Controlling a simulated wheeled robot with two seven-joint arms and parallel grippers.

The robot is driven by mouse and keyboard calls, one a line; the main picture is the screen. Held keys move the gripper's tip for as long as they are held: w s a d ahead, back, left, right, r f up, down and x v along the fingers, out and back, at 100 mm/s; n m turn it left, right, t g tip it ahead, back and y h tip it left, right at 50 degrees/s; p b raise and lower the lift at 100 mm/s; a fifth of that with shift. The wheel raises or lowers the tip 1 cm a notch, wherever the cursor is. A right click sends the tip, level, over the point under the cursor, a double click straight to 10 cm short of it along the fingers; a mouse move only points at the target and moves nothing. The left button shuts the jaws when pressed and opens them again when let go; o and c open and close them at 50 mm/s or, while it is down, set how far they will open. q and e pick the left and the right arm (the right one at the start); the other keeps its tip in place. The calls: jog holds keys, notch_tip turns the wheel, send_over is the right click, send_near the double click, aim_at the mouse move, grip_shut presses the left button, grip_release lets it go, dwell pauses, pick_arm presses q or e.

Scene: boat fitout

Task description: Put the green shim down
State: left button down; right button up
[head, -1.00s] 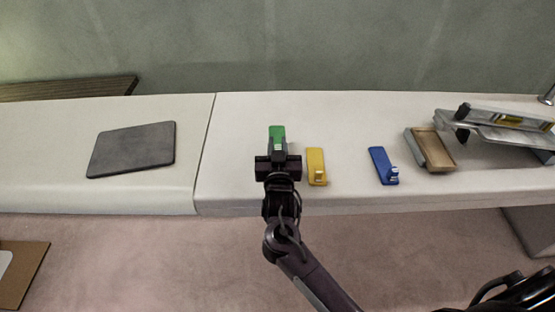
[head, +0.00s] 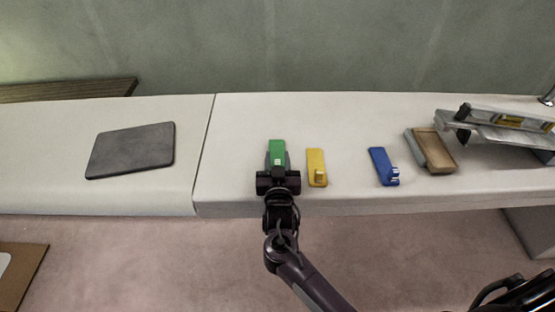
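The green shim (head: 277,147) lies at the near part of the white counter, left of the yellow shim (head: 316,163). It looks to be at or very near the counter surface; contact under it is hidden. My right gripper (head: 278,163) is over the near end of the green shim, around its small raised tab. Its grey fingers stand out to either side of the shim and look open. The gripper body hides the shim's near edge. My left gripper is not in view.
A blue shim (head: 380,164) lies further right, then a brown tray (head: 436,150) and a spirit level (head: 508,120) on a metal piece. A dark grey mat (head: 132,150) lies left of the counter seam. Counter (head: 235,140) left of the green shim is clear.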

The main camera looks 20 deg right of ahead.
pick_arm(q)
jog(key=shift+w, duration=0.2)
pick_arm(e)
jog(key=shift+o, duration=0.3)
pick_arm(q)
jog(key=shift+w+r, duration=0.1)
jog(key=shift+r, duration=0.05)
pick_arm(e)
jog(key=shift+r, duration=0.1)
jog(key=shift+s+r, duration=0.1)
jog(key=shift+s, duration=0.05)
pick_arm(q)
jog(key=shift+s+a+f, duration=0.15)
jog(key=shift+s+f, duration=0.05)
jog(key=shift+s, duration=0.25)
pick_arm(e)
jog(key=v, duration=1.1)
jog(key=shift+s, duration=0.35)
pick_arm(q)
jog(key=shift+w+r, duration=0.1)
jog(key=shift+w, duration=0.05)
pick_arm(e)
jog(key=shift+a, duration=0.15)
